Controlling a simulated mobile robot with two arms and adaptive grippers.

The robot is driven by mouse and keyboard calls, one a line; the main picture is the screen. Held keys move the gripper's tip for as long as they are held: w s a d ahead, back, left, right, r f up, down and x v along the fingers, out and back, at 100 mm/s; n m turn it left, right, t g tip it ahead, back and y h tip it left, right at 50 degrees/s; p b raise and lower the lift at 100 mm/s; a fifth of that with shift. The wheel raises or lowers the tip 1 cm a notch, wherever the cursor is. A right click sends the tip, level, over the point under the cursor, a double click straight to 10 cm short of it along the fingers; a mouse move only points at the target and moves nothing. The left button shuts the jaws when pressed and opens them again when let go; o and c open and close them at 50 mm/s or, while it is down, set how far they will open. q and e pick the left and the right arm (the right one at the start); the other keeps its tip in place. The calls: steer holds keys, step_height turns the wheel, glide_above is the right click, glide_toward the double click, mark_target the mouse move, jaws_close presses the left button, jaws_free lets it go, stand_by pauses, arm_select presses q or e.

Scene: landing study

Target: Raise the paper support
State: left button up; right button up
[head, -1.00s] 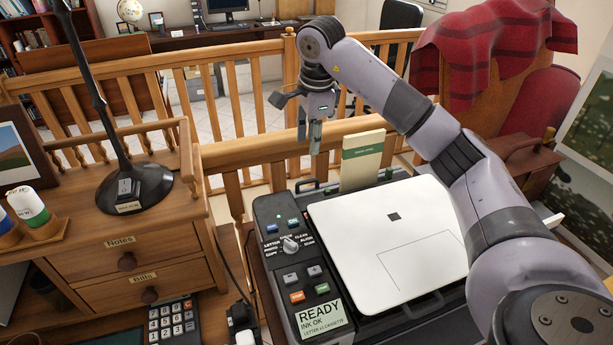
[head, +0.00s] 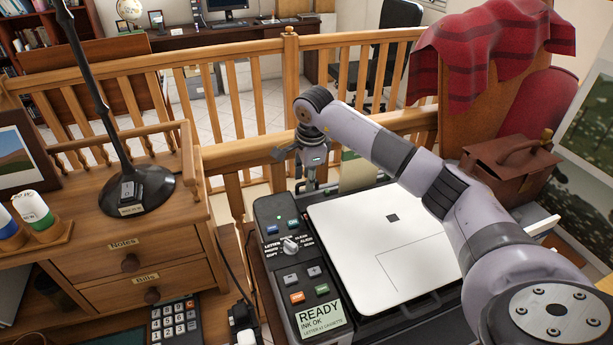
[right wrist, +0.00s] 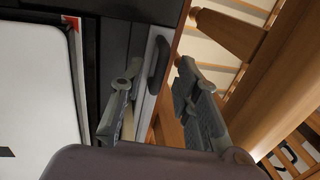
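The printer (head: 262,222) has a white lid (head: 385,250) and a front panel reading READY. In the right wrist view, a dark rounded tab (right wrist: 158,62) lies along a pale grey strip (right wrist: 146,82) at its edge; this may be the paper support, but I cannot tell for sure. My right gripper (head: 309,184) is low over the printer's back left corner, pointing down. In the right wrist view the right gripper (right wrist: 157,80) is open, with the tab and strip showing between its separated fingers. Contact is unclear. My left gripper is out of view.
A wooden railing (head: 235,152) runs close behind the gripper. A drawer desk (head: 105,240) with a lamp (head: 135,188) is left. A brown case (head: 510,165) stands right.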

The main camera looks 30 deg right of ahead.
steer(key=shift+c, duration=0.5)
jaws_close()
steer(key=shift+r, duration=0.15)
